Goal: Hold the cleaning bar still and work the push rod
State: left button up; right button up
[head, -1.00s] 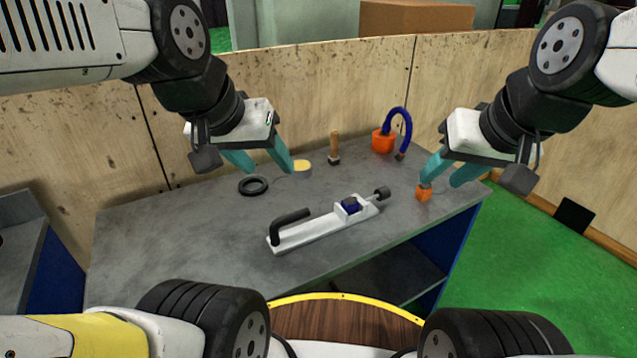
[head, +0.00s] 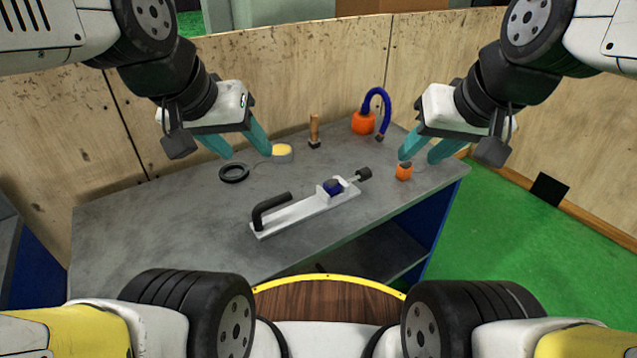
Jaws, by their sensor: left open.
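The cleaning bar (head: 295,217) is a long white bar lying on the grey table, with a black bent handle (head: 268,208) at its left end. A dark blue block (head: 333,186) sits in a white housing near its right end. The push rod (head: 363,174), with a dark knob, sticks out of that end. My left gripper (head: 247,154) is open and empty, above the table behind the bar. My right gripper (head: 420,158) has its fingers apart, to the right of the push rod and near the small orange object. Neither gripper appears to touch the bar or rod.
A black ring (head: 233,173), a yellow-topped round item (head: 281,151), a wooden-handled tool (head: 314,131) and an orange pot with a blue hose (head: 363,122) stand behind the bar. A small orange object (head: 403,172) is near the right edge. The table's front left (head: 160,235) is clear.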

aim_at(364, 174)
jog(key=i+l+u, duration=0.1)
jog(key=l+u, duration=0.3)
jog(key=l, duration=0.15)
jog(key=l+u, duration=0.4)
jog(key=l, duration=0.15)
jog(key=l+u, duration=0.4)
jog(key=l, duration=0.15)
